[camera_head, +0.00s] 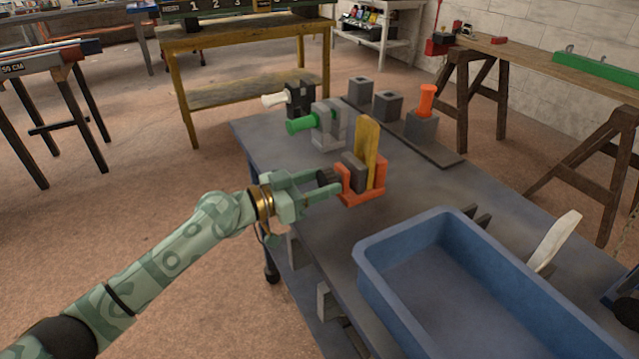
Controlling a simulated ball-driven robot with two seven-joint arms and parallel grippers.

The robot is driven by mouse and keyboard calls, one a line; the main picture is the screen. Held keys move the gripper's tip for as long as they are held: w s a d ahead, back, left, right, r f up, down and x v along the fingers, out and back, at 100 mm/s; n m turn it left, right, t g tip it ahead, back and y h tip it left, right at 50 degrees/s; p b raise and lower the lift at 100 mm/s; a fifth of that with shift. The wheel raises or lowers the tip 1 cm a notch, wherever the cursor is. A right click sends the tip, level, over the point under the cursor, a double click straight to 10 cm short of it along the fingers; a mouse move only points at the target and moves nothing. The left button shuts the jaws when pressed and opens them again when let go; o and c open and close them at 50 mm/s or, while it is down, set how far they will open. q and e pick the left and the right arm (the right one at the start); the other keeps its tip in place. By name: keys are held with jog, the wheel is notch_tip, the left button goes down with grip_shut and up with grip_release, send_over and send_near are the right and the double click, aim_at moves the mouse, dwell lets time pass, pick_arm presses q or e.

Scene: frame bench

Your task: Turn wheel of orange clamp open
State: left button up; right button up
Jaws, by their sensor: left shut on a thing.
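The orange clamp (372,194) stands on the grey bench in the middle of the view. It has a dark grey block (354,172) and an upright yellow board (367,146) between its sides. Its dark wheel (327,178) is on its left side, facing my left arm. My left gripper (326,182) reaches in from the left, with its green fingers around the wheel and shut on it. The fingers partly hide the wheel. My right gripper is not in view.
A blue tray (403,231) takes up the bench's front right. Behind the clamp stand a grey clamp with a green handle (301,123), a black one with a white handle (275,99), and grey blocks (387,105), one holding an orange peg (427,99).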

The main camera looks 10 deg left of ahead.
pick_arm(q)
jog(key=shift+f+n+b, duration=0.2)
jog(key=shift+n+b, duration=0.25)
jog(key=shift+n, duration=1.25)
jog(key=shift+r+n, duration=0.15)
jog(key=shift+n, duration=0.45)
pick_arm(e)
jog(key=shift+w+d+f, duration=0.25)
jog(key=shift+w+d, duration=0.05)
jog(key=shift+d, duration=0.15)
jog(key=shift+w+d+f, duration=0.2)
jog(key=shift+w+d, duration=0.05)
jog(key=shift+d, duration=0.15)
pick_arm(q)
jog(key=o, duration=1)
jog(key=shift+a, duration=0.1)
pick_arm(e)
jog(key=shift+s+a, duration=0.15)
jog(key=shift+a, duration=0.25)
